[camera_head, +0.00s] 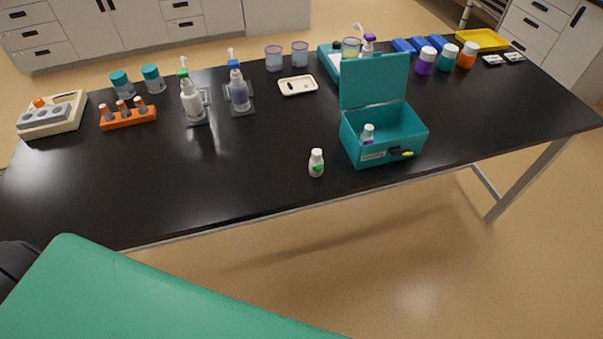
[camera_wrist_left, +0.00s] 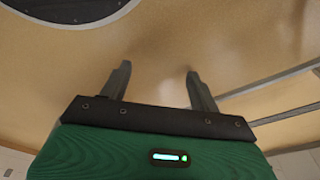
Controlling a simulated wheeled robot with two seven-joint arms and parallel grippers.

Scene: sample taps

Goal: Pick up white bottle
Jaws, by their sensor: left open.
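A small white bottle (camera_head: 316,163) with a green label stands upright near the front edge of the black table, left of an open teal box (camera_head: 384,147). Another small white bottle (camera_head: 367,133) with a purplish label stands inside the box, its lower part hidden by the front wall. My left gripper (camera_wrist_left: 158,72) shows in the left wrist view, its two dark fingers apart with nothing between them. It is over the tan floor, away from the bottles. My right gripper is not in view.
Two pump bottles (camera_head: 192,103) (camera_head: 238,94), an orange tube rack (camera_head: 128,118) and a white tray (camera_head: 298,86) stand farther back. Several lidded jars (camera_head: 447,57) are at the back right. The table (camera_head: 230,165) is bare left of the small bottle. A table leg (camera_head: 520,182) stands at the right.

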